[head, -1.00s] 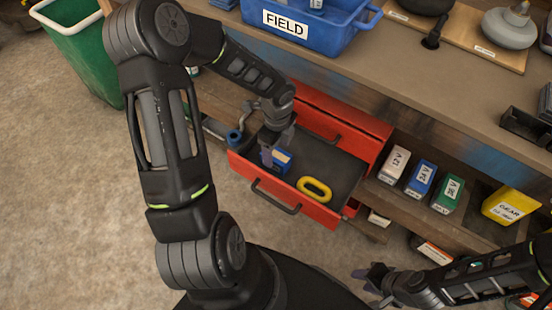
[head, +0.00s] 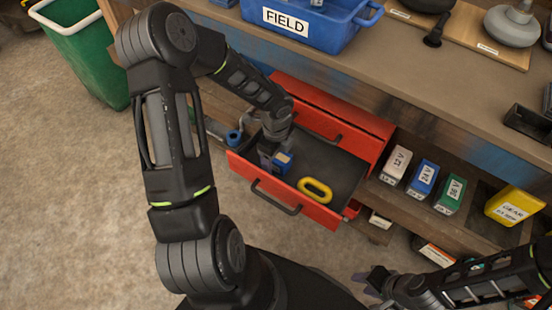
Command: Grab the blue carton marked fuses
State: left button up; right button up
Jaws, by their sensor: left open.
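A small blue carton (head: 284,163) with a lighter label patch lies in the open red drawer (head: 325,214); I cannot read its marking at this size. My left gripper (head: 267,160) reaches down into the drawer right at the carton's left side, its jaws open. The gripper and wrist hide part of the carton, and I cannot tell whether a finger touches it. My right gripper (head: 374,282) hangs low at the bottom right, away from the drawer; its jaw state is unclear.
A yellow ring (head: 315,190) lies in the drawer right of the carton. Boxes marked 12 V (head: 396,165), 24 V (head: 422,180) and 26 V (head: 449,195) stand on the shelf beside it, with a yellow GEAR box (head: 514,206). The FIELD bin (head: 345,32) sits on the bench above.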

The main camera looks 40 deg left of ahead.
pick_arm(q)
jog(key=c, duration=1.5)
notch_tip(320, 180, up, 10)
jog(key=p, duration=0.3)
